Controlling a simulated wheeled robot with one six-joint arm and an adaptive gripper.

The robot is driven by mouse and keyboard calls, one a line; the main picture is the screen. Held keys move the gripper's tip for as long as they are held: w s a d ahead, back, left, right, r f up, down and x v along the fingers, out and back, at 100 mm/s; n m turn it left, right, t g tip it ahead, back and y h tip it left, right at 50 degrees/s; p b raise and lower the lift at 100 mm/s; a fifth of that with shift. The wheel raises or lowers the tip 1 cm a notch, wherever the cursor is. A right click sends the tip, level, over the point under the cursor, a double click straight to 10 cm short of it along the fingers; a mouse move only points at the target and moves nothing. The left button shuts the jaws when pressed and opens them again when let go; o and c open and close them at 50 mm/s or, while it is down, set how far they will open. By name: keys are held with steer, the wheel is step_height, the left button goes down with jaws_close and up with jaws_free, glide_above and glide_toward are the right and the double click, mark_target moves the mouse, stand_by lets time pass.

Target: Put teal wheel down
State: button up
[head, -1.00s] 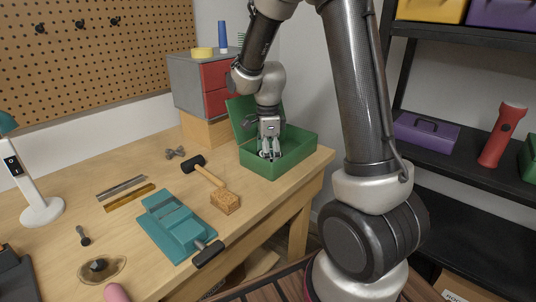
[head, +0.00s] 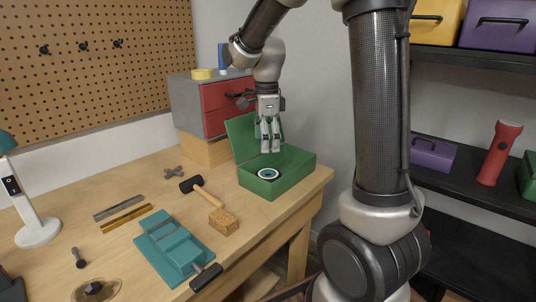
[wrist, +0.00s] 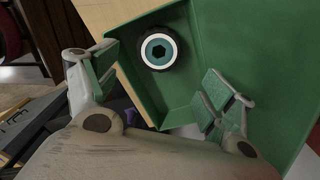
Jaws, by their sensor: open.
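The teal wheel (head: 268,174), with a dark tyre, a white ring and a teal hub, lies flat inside the open green box (head: 292,184). In the wrist view the wheel (wrist: 159,50) rests on the box floor near a side wall (wrist: 178,118). My gripper (head: 270,148) is above the box, pointing down, open and empty. In the wrist view its two fingers (wrist: 168,92) are spread apart, and the wheel shows beyond them, clear of both.
A grey and red drawer unit (head: 214,104) stands behind. The box's raised lid (head: 241,137) is at its back left.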

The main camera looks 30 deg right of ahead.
steer(key=s+d+r+n+t, duration=0.1)
steer(key=s+r+n+t, duration=0.1)
steer(key=s+n, duration=0.8)
steer(key=s+d+r+n+t, duration=0.2)
steer(key=s+r+n, duration=0.2)
steer(key=s+n, duration=0.7)
steer(key=shift+s+d+r, duration=0.2)
steer(key=shift+s, duration=0.7)
